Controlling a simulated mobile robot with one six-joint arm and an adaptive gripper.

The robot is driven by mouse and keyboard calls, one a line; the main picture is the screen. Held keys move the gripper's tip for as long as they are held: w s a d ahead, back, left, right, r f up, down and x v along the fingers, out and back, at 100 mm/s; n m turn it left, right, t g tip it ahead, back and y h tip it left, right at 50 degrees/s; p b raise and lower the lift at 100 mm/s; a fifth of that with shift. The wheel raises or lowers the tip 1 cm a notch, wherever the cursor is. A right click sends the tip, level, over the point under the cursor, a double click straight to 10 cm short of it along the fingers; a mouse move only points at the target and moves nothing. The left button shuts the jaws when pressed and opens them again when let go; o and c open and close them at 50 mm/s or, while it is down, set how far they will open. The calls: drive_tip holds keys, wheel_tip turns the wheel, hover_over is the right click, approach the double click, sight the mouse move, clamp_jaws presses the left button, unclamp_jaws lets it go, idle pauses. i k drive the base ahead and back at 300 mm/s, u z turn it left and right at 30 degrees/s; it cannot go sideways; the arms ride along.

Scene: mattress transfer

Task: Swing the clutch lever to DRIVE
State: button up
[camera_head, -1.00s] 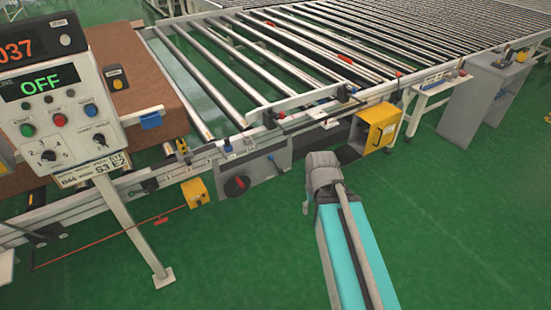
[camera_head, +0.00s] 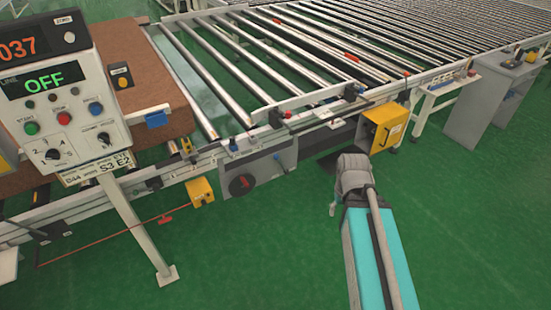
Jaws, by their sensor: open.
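A dark bar (camera_head: 385,91) with a red tip (camera_head: 407,73) runs along the near edge of the roller conveyor. Another small dark fitting with a red end (camera_head: 288,115) sits to its left on the same rail. I cannot tell which of these is the clutch lever, and no DRIVE marking is readable. My teal arm link and grey joint rise from the bottom, in front of the conveyor. My gripper is not visible beyond the joint.
A control panel (camera_head: 75,105) on a post stands at the left, showing OFF. A grey box with a red-and-black knob (camera_head: 242,184) and yellow boxes (camera_head: 383,128) (camera_head: 200,191) line the conveyor's near side. Green floor (camera_head: 465,230) is clear at the lower right.

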sight(281, 164)
drive_tip(key=i, duration=1)
drive_tip(key=z, duration=0.05)
